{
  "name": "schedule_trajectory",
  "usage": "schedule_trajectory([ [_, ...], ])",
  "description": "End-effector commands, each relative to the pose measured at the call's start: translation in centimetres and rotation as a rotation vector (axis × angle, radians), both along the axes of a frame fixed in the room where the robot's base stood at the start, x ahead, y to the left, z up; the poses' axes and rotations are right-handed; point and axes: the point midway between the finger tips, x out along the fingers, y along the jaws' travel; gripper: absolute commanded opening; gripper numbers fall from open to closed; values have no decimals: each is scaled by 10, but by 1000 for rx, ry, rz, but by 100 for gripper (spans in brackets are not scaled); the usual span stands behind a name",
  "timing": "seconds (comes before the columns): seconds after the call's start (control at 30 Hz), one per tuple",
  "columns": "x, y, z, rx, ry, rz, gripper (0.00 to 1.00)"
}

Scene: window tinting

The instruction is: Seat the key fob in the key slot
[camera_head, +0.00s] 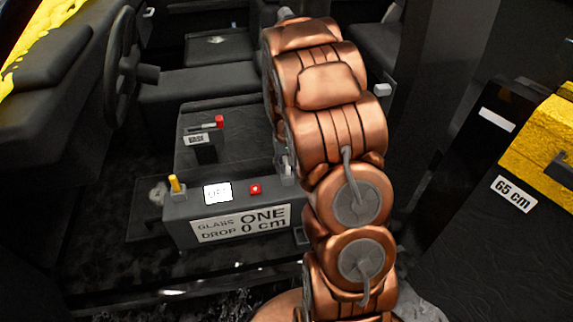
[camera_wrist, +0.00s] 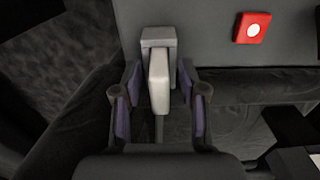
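In the wrist view a pale grey, rounded bar (camera_wrist: 158,82), which looks like the key fob, stands against a grey square holder (camera_wrist: 158,38), which looks like the key slot. I cannot tell how deep the bar sits in the holder. My gripper (camera_wrist: 160,92) is open, with one purple-padded finger on each side of the bar and a gap on both sides. A small grey part (camera_head: 287,168) at the right end of the dark control box (camera_head: 180,209) shows beside the arm.
The control box has a yellow lever (camera_head: 175,184), a white screen reading OFF (camera_head: 217,192) and a red button (camera_head: 255,189), also in the wrist view (camera_wrist: 252,28). Behind are a red-ended lever (camera_head: 219,121) and a steering wheel (camera_head: 122,66). A "65 cm" panel (camera_head: 514,194) stands right.

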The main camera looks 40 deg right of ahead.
Motion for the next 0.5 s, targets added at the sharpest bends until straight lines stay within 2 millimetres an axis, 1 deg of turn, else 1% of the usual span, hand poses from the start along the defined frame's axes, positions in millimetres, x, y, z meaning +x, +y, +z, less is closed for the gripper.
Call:
schedule_trajectory([
  [0.33, 0, 0, 3, 0, -1, 0, 45],
  [0.43, 1, -1, 11, -2, -5, 0, 45],
  [0.5, 2, -1, 22, -4, -6, 0, 45],
])
